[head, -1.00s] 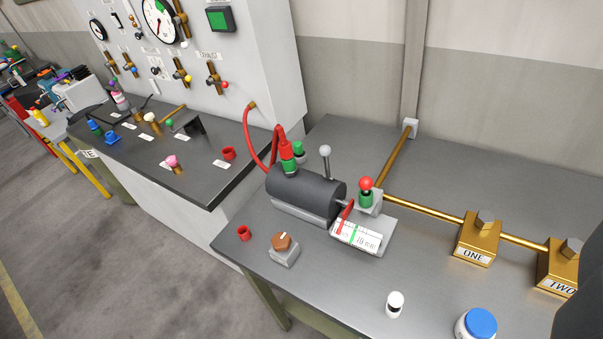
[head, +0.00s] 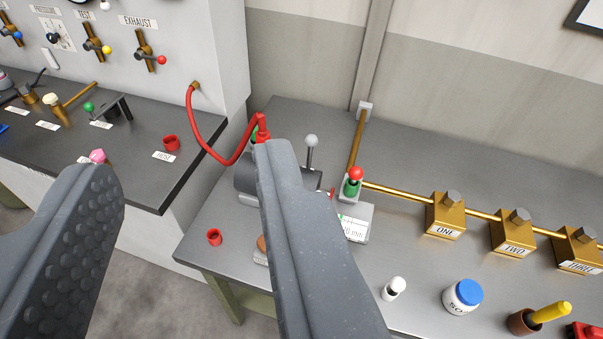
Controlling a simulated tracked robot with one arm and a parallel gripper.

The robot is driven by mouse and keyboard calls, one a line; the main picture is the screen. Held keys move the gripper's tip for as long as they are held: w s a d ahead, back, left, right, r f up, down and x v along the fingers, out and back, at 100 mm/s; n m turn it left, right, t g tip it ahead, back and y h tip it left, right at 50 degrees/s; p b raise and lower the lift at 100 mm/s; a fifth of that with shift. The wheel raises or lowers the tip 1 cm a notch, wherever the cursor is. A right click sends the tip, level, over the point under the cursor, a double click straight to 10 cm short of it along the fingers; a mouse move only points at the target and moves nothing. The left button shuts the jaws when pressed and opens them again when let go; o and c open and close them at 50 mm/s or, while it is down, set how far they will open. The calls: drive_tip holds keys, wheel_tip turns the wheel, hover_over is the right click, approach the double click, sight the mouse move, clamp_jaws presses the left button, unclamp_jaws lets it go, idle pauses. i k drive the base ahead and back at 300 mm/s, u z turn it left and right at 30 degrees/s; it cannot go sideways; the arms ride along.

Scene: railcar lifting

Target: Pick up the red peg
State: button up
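My gripper (head: 187,165) is open and empty, with its left finger at the lower left and its right finger in the middle of the view. A small red cup-shaped piece (head: 214,237) stands near the bench's left edge, seen between the fingers. A similar red piece (head: 171,143) sits on the darker bench by a label. A red knob (head: 355,173) tops a green part beside the pipe. I cannot tell for sure which of these is the red peg.
A red hose (head: 192,120) loops from the panel to the cylinder. Brass blocks, including ONE (head: 445,215) and TWO (head: 513,232), sit along a pipe. A white piece (head: 393,288) and a blue-lidded jar (head: 463,296) stand at the front. A gap separates the two benches.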

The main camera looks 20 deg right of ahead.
sight(356, 172)
drive_tip(key=u, duration=0.15)
drive_tip(key=i, duration=1)
drive_tip(key=z, duration=0.05)
